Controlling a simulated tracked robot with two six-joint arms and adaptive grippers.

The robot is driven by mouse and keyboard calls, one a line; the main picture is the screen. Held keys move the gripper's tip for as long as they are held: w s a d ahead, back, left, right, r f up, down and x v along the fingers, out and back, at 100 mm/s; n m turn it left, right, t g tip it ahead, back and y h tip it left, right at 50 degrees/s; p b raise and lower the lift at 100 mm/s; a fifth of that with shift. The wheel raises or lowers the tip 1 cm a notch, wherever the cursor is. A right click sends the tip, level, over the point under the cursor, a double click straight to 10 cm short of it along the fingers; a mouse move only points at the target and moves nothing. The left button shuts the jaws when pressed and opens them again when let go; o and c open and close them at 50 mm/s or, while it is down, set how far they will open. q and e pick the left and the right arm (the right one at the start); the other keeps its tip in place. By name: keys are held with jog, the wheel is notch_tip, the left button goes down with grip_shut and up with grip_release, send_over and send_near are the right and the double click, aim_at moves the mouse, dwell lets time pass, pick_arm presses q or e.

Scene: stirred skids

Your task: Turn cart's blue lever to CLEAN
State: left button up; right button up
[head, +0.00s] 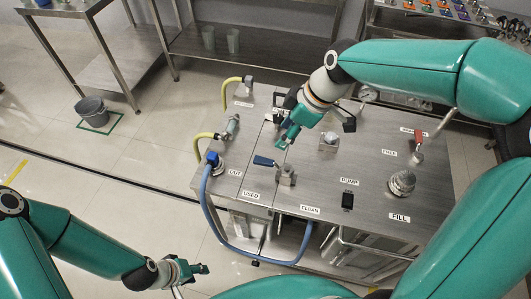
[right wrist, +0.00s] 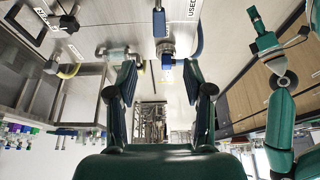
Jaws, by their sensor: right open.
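The blue lever (head: 264,161) sits on a steel valve (head: 286,175) on top of the cart. Its handle points left from the valve, on the side of the USED label (head: 251,195). The CLEAN label (head: 309,209) is in front of the valve, to the right. My right gripper (head: 289,134) is open and empty above the cart, behind the lever and apart from it. In the right wrist view, the blue lever (right wrist: 158,26) shows ahead, beyond the open fingers (right wrist: 165,85). My left gripper (head: 195,268) is low, left of the cart; its finger opening is unclear.
The cart (head: 330,185) also carries a red lever (head: 418,135), a black PUMP switch (head: 347,201) and a round FILL fitting (head: 402,182). A blue hose (head: 207,205) loops along its left front. A grey bucket (head: 92,110) stands on the floor, far left.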

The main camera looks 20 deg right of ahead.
aim_at(264, 160)
jog(key=p+x, duration=0.1)
jog(key=x, duration=1.2)
jog(key=shift+d+f+p, duration=0.1)
jog(key=shift+f+p, duration=0.2)
jog(key=shift+f, duration=0.05)
grip_shut()
